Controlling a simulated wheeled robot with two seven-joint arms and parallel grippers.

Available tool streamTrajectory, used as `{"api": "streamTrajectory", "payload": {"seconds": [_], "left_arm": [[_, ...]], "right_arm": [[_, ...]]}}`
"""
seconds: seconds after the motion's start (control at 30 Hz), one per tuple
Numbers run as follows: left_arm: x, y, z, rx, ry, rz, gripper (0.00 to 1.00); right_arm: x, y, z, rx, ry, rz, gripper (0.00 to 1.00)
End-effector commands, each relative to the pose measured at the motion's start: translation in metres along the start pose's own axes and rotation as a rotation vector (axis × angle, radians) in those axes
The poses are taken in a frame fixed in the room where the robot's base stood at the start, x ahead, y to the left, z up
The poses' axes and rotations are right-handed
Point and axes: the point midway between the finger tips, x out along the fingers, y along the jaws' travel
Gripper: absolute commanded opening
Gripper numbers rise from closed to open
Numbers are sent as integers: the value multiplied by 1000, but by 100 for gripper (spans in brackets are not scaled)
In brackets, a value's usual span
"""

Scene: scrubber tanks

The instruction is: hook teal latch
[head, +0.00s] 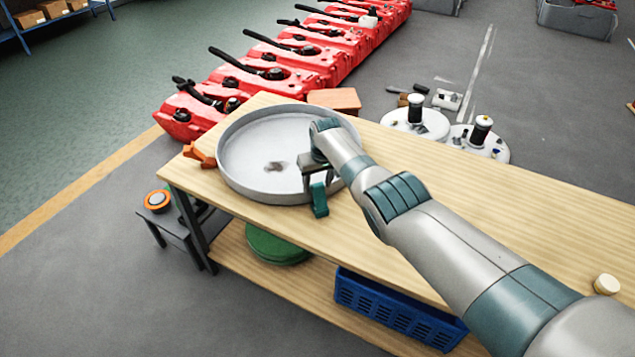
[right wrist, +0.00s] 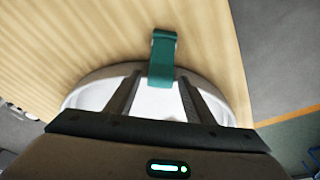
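The teal latch (head: 319,199) is at the near rim of a round grey pan (head: 240,180) on the wooden bench. It also shows in the right wrist view (right wrist: 163,58), upright in the picture, with one end over the pan's rim. My right gripper (head: 312,178) is above the pan's near side, right at the latch. In the right wrist view its two fingers (right wrist: 159,76) are apart, with the latch's lower end between their tips and a gap on each side. Whether the latch is hooked on the rim I cannot tell. My left gripper is not in view.
An orange block (head: 335,100) lies behind the pan, and another orange piece (head: 199,155) lies to its left. A pale round piece (head: 607,285) stands at the bench's right. A blue basket (head: 395,308) and green disc (head: 278,246) are on the shelf below. Red tanks (head: 270,78) stand behind.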

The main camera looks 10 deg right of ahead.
Motion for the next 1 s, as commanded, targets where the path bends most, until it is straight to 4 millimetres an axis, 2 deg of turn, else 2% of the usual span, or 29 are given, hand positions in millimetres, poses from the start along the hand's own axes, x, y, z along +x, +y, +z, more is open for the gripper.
{"api": "streamTrajectory", "payload": {"seconds": [0.47,0.77,1.0], "left_arm": [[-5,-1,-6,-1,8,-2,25],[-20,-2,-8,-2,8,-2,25],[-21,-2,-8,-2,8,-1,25]], "right_arm": [[-8,0,-2,0,3,0,48],[-32,0,-1,0,2,0,48],[-57,0,-2,-1,4,0,48]]}}
